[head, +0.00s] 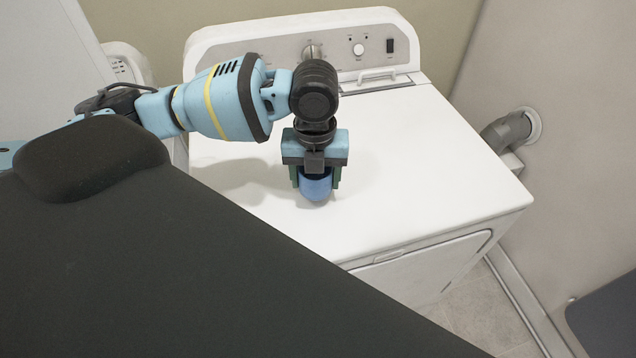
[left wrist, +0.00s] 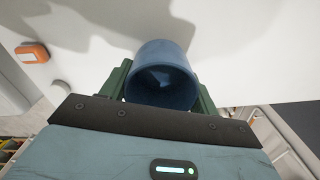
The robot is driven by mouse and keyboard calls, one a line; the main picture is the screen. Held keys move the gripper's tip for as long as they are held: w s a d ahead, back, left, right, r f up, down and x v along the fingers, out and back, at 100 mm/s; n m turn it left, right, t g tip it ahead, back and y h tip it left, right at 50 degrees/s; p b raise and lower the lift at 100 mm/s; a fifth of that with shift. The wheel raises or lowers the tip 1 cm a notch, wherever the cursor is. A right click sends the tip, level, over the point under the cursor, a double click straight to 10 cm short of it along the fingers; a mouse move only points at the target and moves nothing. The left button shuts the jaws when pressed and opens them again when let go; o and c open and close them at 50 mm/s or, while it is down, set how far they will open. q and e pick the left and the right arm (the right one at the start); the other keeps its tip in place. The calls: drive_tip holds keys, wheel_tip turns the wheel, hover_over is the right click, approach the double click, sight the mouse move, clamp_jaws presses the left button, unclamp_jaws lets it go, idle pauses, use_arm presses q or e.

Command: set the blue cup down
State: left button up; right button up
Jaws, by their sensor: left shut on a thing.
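The blue cup (head: 316,187) is between the fingers of my left gripper (head: 316,176), over the white top of the dryer-like machine (head: 420,150) in the head view. The gripper points down and is shut on the cup. In the left wrist view the cup (left wrist: 163,76) shows its open mouth, and its inside looks empty. The green fingers (left wrist: 160,95) are on either side of it. The cup's base is close to the white top; I cannot tell whether it touches. My right gripper is not in view.
The machine's control panel (head: 310,45) with knobs stands along the back. The white top is clear to the right of the cup. A pipe (head: 508,130) comes out of the wall at the right. An orange object (left wrist: 32,52) shows in the left wrist view.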

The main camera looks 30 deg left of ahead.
sight(317, 186)
use_arm(q)
drive_tip(key=shift+w+f, duration=0.25)
drive_tip(key=shift+w, duration=0.2)
drive_tip(key=shift+f, duration=1.5)
drive_tip(key=shift+f, duration=0.1)
drive_tip(key=o, duration=0.9)
drive_tip(key=shift+o, duration=0.2)
wheel_tip(317, 186, up, 12)
drive_tip(key=shift+p, duration=0.35)
